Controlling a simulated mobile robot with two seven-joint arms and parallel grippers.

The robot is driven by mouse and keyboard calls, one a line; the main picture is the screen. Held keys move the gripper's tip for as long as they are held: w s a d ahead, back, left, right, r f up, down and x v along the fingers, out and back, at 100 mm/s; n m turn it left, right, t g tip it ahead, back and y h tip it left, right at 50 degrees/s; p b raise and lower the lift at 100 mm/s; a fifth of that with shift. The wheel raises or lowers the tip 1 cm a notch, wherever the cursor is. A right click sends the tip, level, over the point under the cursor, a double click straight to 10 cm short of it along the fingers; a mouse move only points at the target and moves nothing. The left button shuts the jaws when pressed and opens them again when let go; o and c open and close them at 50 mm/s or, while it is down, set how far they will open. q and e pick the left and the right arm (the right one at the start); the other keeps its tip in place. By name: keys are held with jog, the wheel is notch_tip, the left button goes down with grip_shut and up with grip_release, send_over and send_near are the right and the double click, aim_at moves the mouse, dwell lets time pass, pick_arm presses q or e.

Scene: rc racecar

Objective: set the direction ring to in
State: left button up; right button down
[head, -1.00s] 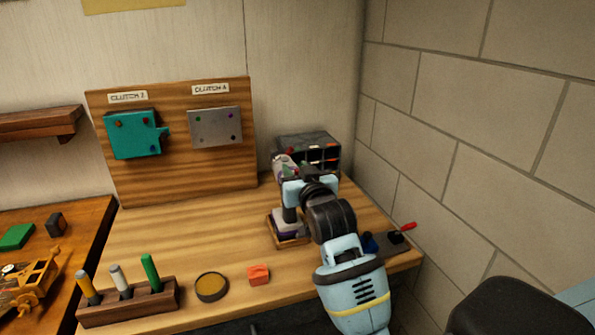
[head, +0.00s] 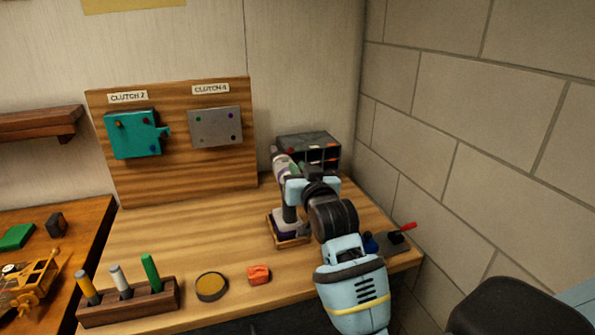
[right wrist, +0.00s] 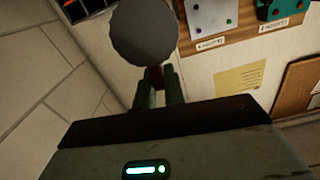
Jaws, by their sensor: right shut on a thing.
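A power drill (head: 282,163) stands upright in a wooden holder (head: 293,243) on the bench, its pale nose pointing up and left. My right gripper (head: 299,188) is at the drill's upper body and covers much of it. In the right wrist view my right gripper (right wrist: 158,88) is shut on a small dark red part (right wrist: 155,76), which seems to be the direction ring. A grey round end of the drill (right wrist: 143,32) is just beyond the fingertips. The ring's setting marks are not readable. My left gripper is not in view.
A dark bin rack (head: 308,148) stands behind the drill. A small vise-like tool with a red handle (head: 396,238) is right of it. An orange block (head: 258,275), a round tin (head: 211,286) and a marker rack (head: 130,304) lie front left. The bench's middle left is clear.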

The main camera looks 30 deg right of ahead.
jog(key=shift+s+d+f+m, duration=0.15)
jog(key=shift+d+m, duration=0.35)
jog(key=shift+m, duration=0.7)
jog(key=shift+s+d+f+m, duration=0.15)
jog(key=shift+d+m, duration=0.3)
jog(key=shift+m, duration=0.75)
jog(key=c, duration=1.5)
grip_release()
jog(key=shift+v, duration=3.85)
jog(key=shift+d, duration=0.1)
jog(key=shift+f, duration=0.1)
